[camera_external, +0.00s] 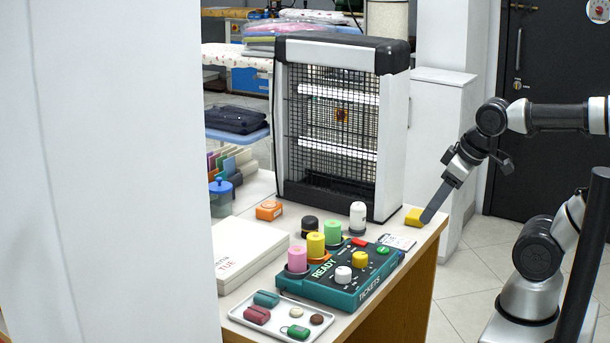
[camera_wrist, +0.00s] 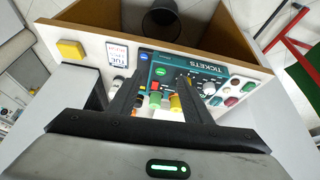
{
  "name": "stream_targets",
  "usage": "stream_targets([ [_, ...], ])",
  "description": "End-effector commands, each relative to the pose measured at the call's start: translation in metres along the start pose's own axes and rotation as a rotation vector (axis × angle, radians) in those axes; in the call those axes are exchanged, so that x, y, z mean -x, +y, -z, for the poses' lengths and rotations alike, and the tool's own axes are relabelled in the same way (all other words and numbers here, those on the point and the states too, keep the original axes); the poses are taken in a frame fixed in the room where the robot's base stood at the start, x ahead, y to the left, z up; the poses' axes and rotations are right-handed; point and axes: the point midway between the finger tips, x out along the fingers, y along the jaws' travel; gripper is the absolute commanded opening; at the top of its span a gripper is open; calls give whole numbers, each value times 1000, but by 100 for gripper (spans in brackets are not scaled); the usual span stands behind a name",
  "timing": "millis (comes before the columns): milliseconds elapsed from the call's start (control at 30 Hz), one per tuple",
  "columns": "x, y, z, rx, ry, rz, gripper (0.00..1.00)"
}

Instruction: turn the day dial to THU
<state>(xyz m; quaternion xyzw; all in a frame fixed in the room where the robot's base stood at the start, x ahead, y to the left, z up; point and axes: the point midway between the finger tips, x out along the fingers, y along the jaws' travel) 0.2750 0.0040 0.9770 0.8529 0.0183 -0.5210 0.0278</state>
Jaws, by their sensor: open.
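A teal ticket box (camera_external: 335,293) lettered READY and TICKETS sits on the counter. It carries a white knob (camera_external: 343,274) and a yellow knob (camera_external: 360,258), with small marks around them. I cannot read the marks, nor tell which knob is the day dial or where it points. In the wrist view the box (camera_wrist: 215,74) and the white knob (camera_wrist: 208,88) show beyond the fingers, which hide part of the box. My gripper (camera_external: 424,219) is open and empty at the counter's right end, by a yellow block (camera_external: 413,217), apart from the knobs.
Pink (camera_external: 297,259), yellow, green, black and white cylinders stand behind the box. A tray (camera_external: 262,325) with small items lies in front. A white box (camera_external: 245,250) marked TUE lies left. A tall heater (camera_external: 393,150) stands behind. A small card (camera_external: 397,242) lies beside the ticket box.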

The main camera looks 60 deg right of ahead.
Motion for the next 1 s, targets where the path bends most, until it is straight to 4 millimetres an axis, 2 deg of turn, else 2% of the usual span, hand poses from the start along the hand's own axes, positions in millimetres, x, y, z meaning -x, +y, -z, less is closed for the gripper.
stream_targets([
  [100, 20, -13, 36, 210, -69, 18, 45],
  [233, 32, -41, 85, 577, -170, 76, 45],
  [400, 28, -90, 137, 1075, -280, 207, 45],
  [500, 20, -119, 155, 1320, -321, 296, 45],
  [600, 11, -142, 164, 1499, -344, 372, 45],
  [700, 4, -155, 168, 1608, -354, 423, 45],
  [867, -6, -162, 165, 1666, -357, 450, 45],
  [1000, -23, -162, 155, 1664, -359, 451, 45],
])
